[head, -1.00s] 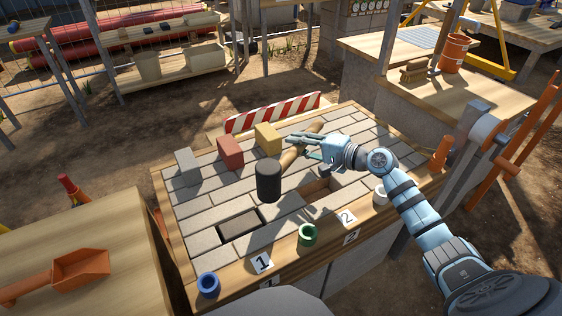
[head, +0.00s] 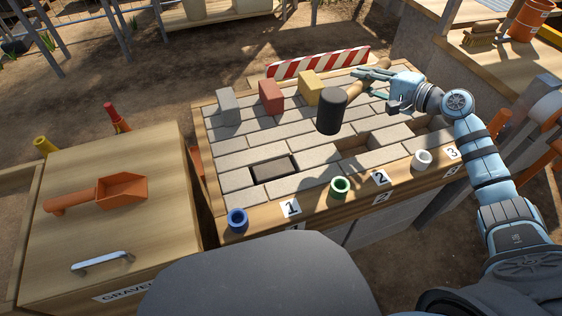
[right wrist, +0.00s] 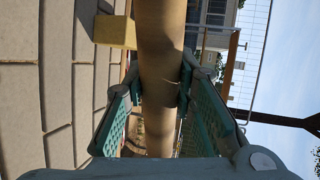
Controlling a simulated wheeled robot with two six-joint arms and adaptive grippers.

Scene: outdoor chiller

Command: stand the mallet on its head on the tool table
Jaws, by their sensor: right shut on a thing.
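The mallet has a black cylindrical head (head: 332,110) and a light wooden handle (head: 353,90). My right gripper (head: 367,80) is shut on the handle and holds the mallet above the paved bench, handle slanting up to the right and head at the lower left. In the right wrist view the handle (right wrist: 160,75) runs between the two teal finger pads of the right gripper (right wrist: 157,90). My left gripper is not in view. I cannot tell for certain which surface is the tool table; a wooden counter (head: 455,62) with a brush stands at the upper right.
The paved bench (head: 235,160) carries grey (head: 228,105), red (head: 271,97) and yellow (head: 311,88) blocks, and blue (head: 237,219), green (head: 340,187) and white (head: 422,159) rings. A striped barrier (head: 320,62) stands behind. A wooden gravel box (head: 75,240) with an orange scoop (head: 120,190) is at left.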

